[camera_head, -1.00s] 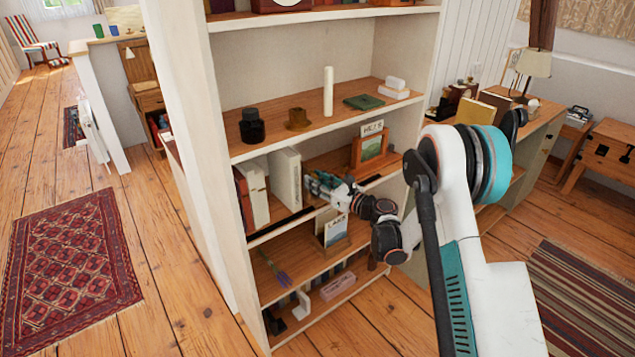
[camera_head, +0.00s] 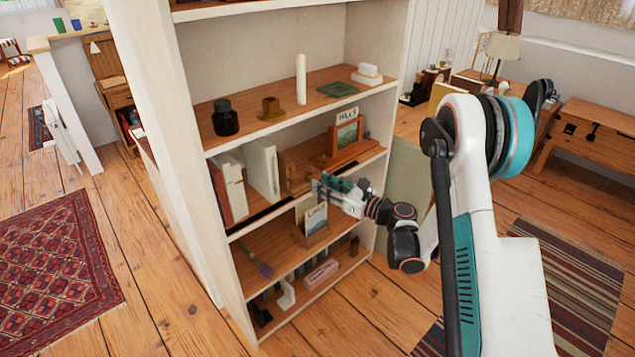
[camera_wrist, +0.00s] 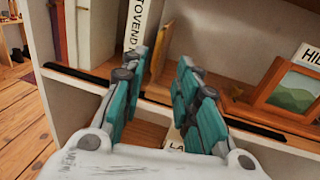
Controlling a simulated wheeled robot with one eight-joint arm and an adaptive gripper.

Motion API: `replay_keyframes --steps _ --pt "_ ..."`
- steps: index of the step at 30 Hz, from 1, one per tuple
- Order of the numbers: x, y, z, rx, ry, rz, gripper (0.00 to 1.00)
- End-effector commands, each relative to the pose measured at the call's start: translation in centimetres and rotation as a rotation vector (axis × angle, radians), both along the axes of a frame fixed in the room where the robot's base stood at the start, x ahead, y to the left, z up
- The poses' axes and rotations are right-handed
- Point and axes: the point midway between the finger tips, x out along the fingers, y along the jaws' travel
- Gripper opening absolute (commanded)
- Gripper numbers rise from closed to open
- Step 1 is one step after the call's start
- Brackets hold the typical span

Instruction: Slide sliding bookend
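My gripper (camera_head: 322,187) is at the front of the bookcase's middle shelf, and it also shows in the wrist view (camera_wrist: 163,60). Its two teal fingers are apart, with nothing seen held between them. A brown wooden piece (camera_head: 291,176), which may be the sliding bookend, stands on that shelf just right of a white book (camera_head: 263,170). The white book's lettered spine (camera_wrist: 143,22) is behind the left finger.
A dark strip (camera_head: 268,213) runs along the shelf's front edge. A framed HILLS picture (camera_head: 346,136) stands to the right. Other books (camera_head: 230,187) stand left. A lettered card (camera_head: 315,218) stands on the shelf below; a black jar (camera_head: 225,118) stands above.

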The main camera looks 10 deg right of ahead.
Motion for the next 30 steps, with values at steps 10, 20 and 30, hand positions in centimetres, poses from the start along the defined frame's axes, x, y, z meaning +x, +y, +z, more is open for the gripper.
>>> replay_keyframes --steps 10,20,30 --pt "-0.1 -0.1 0.1 0.0 0.0 0.0 0.29" --pt "-1.4 -1.0 1.0 0.001 0.0 -0.001 0.29" --pt "1.8 2.4 0.3 0.001 0.0 0.003 0.29"
